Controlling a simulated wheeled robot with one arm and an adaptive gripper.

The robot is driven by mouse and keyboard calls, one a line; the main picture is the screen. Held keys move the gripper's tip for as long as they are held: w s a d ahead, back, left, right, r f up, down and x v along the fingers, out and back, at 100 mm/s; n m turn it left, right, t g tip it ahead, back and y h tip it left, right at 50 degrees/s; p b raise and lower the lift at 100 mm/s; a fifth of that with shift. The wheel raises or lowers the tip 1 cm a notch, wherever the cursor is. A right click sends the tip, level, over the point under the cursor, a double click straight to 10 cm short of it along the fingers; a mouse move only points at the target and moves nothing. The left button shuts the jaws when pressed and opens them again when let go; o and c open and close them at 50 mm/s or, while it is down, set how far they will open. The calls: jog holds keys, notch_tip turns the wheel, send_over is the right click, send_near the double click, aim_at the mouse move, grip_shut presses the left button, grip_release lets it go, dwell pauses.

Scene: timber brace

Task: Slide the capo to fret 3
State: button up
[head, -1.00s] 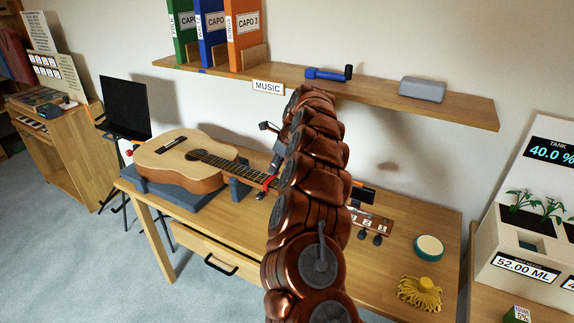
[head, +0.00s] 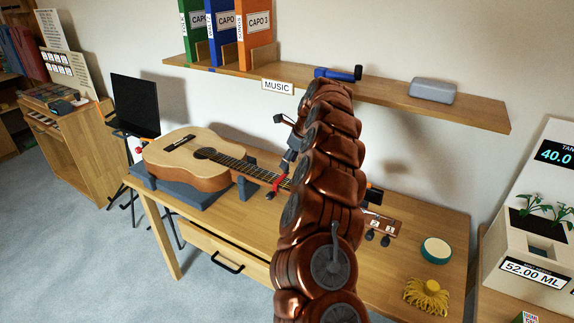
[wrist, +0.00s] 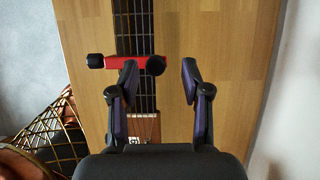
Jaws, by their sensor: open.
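The red capo (head: 279,183) sits across the guitar's neck in the head view, just left of my arm. In the wrist view the capo (wrist: 124,62) lies across the dark fretboard (wrist: 145,101), with a black knob at each end. My gripper (wrist: 160,68) is open. Its left finger is close to the capo's right knob, and that knob shows between the fingers, nearer the left one; I cannot tell whether they touch. The acoustic guitar (head: 187,158) lies on a grey-blue support. My arm hides part of the neck; the headstock (head: 378,222) shows beyond it.
The wooden table (head: 250,222) has free room in front of the neck. A round green-rimmed tin (head: 436,250) and a yellow tasselled thing (head: 427,296) lie at right. A shelf (head: 390,99) with binders runs above.

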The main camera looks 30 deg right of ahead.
jog(key=v, duration=0.9)
jog(key=shift+r, duration=0.2)
jog(key=s+a+r+n+g, duration=0.1)
jog(key=s+a+r+n, duration=0.2)
jog(key=s+a+n, duration=0.35)
jog(key=s+a+r+n+g+y+p, duration=0.1)
jog(key=s+a+r+n, duration=0.2)
jog(key=a, duration=0.7)
jog(key=s+a+r+n+g, duration=0.1)
jog(key=s+a+r+n, duration=0.1)
jog(key=s+a+n, duration=0.45)
jog(key=s+a+f+n+g+h, duration=0.1)
jog(key=s+a+n, duration=0.25)
jog(key=s, duration=0.25)
jog(key=s+a+f+n, duration=0.1)
jog(key=s+a+n, duration=0.1)
jog(key=s+n, duration=0.3)
jog(key=s+d+f+n+g+h, duration=0.1)
jog(key=s+f, duration=0.3)
jog(key=s, duration=0.6)
jog(key=s+d+f+n+h+p, duration=0.1)
jog(key=s+f+n, duration=0.3)
jog(key=s, duration=0.7)
jog(key=shift+d+f+g, duration=0.3)
jog(key=shift+d+g, duration=0.1)
jog(key=shift+d, duration=0.05)
